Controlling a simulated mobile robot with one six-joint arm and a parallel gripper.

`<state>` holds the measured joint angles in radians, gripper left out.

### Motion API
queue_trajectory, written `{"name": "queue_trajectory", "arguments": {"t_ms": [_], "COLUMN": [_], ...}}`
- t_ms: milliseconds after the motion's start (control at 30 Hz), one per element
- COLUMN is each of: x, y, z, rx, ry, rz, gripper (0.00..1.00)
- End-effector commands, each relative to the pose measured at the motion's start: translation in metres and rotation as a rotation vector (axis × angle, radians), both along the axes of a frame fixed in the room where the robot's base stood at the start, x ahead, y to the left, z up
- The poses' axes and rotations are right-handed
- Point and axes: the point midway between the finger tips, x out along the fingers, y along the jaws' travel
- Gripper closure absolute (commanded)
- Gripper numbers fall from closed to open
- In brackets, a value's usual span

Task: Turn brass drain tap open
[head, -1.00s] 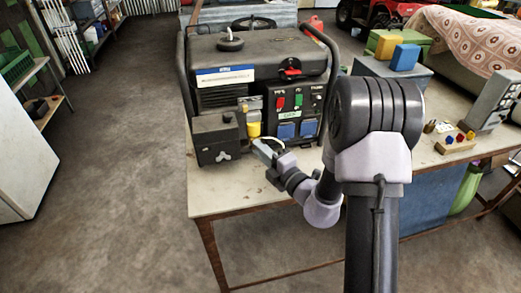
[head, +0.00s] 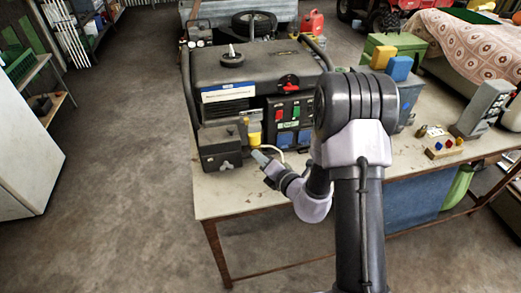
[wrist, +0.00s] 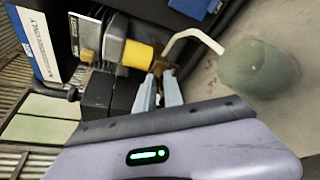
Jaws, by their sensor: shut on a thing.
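The brass drain tap (wrist: 161,66) shows as a small brass-coloured piece beside a yellow cylinder (wrist: 138,55), low on the front of the generator (head: 255,70). My gripper (wrist: 159,80) has its two pale fingers at the tap, shut on it, with the fingertips partly covering it. How far the tap is turned cannot be told. In the head view my gripper (head: 257,156) is at the generator's lower front, just below the yellow cylinder (head: 254,133). The tap itself is too small to make out there.
A white bent tube (wrist: 195,36) runs from near the tap to a greenish jar (wrist: 258,68) on the table. A black box (head: 220,145) stands left of my gripper. The table's front edge (head: 240,212) is close below. Coloured boxes (head: 398,68) stand to the right.

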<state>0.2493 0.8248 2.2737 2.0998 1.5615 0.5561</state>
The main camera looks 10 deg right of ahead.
Motion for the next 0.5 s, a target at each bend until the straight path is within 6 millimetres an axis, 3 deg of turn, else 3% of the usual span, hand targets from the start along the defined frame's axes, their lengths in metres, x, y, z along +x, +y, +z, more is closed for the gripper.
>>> {"name": "queue_trajectory", "arguments": {"t_ms": [500], "x": [-0.0002], "y": [0.0034], "z": [0.0043], "rx": [-0.486], "ry": [0.001], "rz": [0.002], "gripper": [1.00]}}
